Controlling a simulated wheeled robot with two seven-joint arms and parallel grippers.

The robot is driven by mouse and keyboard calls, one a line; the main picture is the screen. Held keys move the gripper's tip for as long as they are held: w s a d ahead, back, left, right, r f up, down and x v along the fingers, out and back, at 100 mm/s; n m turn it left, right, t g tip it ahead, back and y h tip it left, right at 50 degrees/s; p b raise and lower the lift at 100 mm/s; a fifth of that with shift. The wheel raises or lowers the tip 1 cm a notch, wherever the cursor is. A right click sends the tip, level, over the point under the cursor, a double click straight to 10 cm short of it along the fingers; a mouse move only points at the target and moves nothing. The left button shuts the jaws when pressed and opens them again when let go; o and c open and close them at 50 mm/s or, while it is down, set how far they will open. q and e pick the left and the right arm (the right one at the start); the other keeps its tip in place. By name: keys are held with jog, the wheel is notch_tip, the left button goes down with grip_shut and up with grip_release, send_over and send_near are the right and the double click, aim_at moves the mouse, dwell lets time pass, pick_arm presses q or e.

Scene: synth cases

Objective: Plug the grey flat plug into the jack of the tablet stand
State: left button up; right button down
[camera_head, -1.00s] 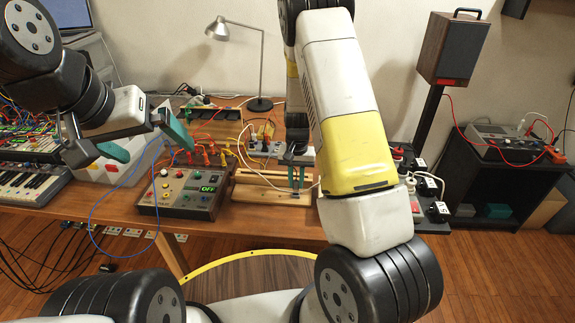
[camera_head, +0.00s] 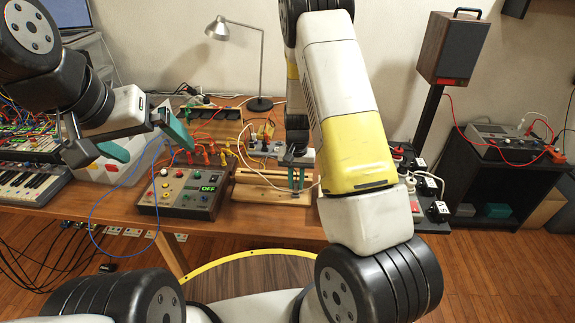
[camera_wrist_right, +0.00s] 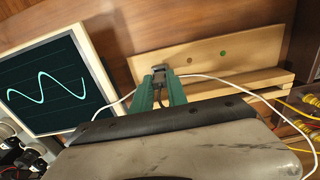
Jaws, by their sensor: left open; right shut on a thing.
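My right gripper (camera_head: 297,180) is over the wooden stand (camera_head: 262,194) on the table. In the right wrist view its green fingers (camera_wrist_right: 159,88) are shut on a small grey plug (camera_wrist_right: 158,70) with a dark cable behind it. The plug is in front of the stand's pale board (camera_wrist_right: 255,50), which bears a green spot (camera_wrist_right: 223,53) and a dark one (camera_wrist_right: 194,59). I cannot tell whether the plug touches the board. A jack is not clearly seen. My left gripper (camera_head: 148,143) is open and empty, to the left above the table.
A control box (camera_head: 182,192) with a green display stands left of the stand. A white cable (camera_wrist_right: 240,83) crosses the board. A white-framed screen (camera_wrist_right: 52,85) with a wave is at left in the wrist view. Power strips (camera_head: 425,190) lie at right; a lamp (camera_head: 250,60) stands behind.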

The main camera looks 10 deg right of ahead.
jog(key=shift+f, duration=0.75)
jog(key=c, duration=1.2)
grip_release()
jog(key=shift+c, duration=0.2)
jog(key=shift+r, duration=0.1)
notch_tip(320, 180, up, 8)
jog(key=shift+f, duration=0.2)
